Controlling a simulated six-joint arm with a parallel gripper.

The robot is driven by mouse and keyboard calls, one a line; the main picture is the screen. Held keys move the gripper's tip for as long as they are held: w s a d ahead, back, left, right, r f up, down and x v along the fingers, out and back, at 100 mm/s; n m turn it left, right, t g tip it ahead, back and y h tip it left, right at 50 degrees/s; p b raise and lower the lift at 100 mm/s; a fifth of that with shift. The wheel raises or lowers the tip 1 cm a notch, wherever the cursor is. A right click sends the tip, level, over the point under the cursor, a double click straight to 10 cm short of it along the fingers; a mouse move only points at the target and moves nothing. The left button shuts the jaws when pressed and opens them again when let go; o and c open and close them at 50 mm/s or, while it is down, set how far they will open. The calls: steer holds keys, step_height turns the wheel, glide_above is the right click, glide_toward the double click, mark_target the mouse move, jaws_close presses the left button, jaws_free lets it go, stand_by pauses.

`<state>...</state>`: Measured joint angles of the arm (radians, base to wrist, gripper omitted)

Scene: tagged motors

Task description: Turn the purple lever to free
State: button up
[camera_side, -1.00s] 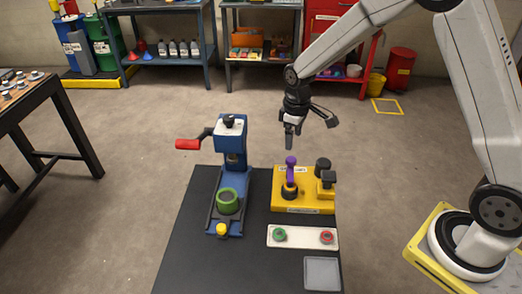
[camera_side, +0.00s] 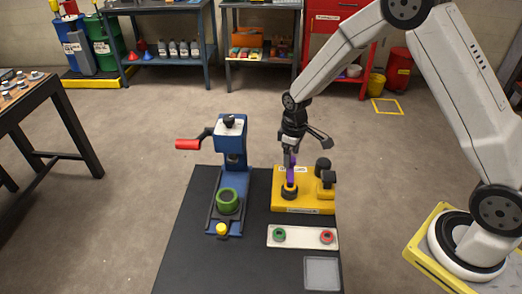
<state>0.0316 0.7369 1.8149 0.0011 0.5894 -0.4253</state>
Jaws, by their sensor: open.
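The purple lever (camera_side: 291,177) stands up from a black hub on the yellow block (camera_side: 303,206). Its upper part is partly covered by my gripper (camera_side: 290,163). My gripper points down and is open, with its fingers at the lever's upper part. I cannot tell whether the fingers touch the lever.
A blue press (camera_side: 232,150) with a red handle (camera_side: 188,144) and a green ring (camera_side: 228,201) stands left of the yellow block. A white plate (camera_side: 302,243) with green and red buttons and a grey pad (camera_side: 322,273) lie in front. Black posts rise on the block's right.

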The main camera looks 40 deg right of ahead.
steer(key=shift+f, duration=0.6)
jaws_close()
